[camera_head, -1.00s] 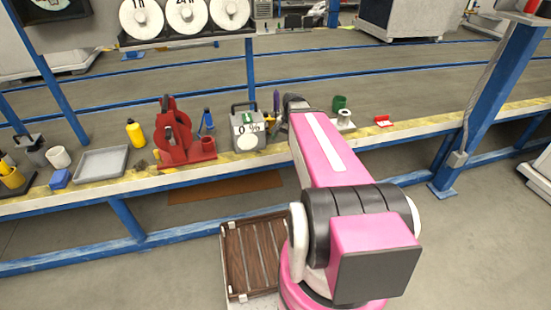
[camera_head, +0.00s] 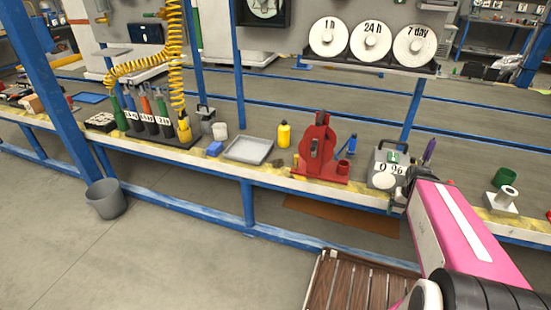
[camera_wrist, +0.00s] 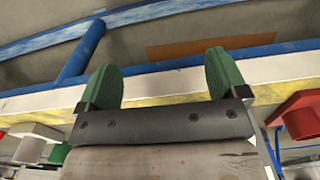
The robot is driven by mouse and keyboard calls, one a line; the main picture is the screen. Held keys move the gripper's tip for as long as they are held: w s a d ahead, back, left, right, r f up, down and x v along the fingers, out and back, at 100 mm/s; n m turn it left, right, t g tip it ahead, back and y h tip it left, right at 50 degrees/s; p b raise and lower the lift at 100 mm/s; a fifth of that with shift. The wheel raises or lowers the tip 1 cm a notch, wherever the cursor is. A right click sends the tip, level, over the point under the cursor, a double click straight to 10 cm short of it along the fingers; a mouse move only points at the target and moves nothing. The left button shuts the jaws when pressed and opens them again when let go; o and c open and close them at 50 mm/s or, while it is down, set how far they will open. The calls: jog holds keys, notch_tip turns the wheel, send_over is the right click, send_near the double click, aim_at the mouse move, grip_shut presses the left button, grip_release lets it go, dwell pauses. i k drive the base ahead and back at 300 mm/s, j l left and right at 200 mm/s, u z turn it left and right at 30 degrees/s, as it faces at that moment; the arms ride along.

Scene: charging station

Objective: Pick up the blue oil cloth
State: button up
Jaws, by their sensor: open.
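A small blue item (camera_head: 214,148) lies on the bench left of the grey tray; it may be the blue oil cloth, but it is too small to tell. A flat blue piece (camera_head: 90,98) lies farther left on the bench. In the wrist view my gripper (camera_wrist: 163,78) is open, its two green fingers wide apart with nothing between them. They lie over the bench's front edge. In the head view my gripper is mostly hidden by my pink arm, beside the grey case marked 0 %, well right of the small blue item.
Along the bench stand the grey tray (camera_head: 249,149), a yellow bottle (camera_head: 283,135), a red stand (camera_head: 319,155) and the grey case (camera_head: 386,166). A grey bin (camera_head: 106,199) is on the floor, which is largely clear at left.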

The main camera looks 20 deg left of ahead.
aim_at(215, 147)
jog(key=u, duration=1.85)
jog(key=z, duration=0.35)
jog(key=i+j+z, duration=0.25)
jog(key=j+z, duration=0.2)
jog(key=j, duration=0.2)
jog(key=i+j+z, duration=0.25)
jog(key=k+j, duration=0.1)
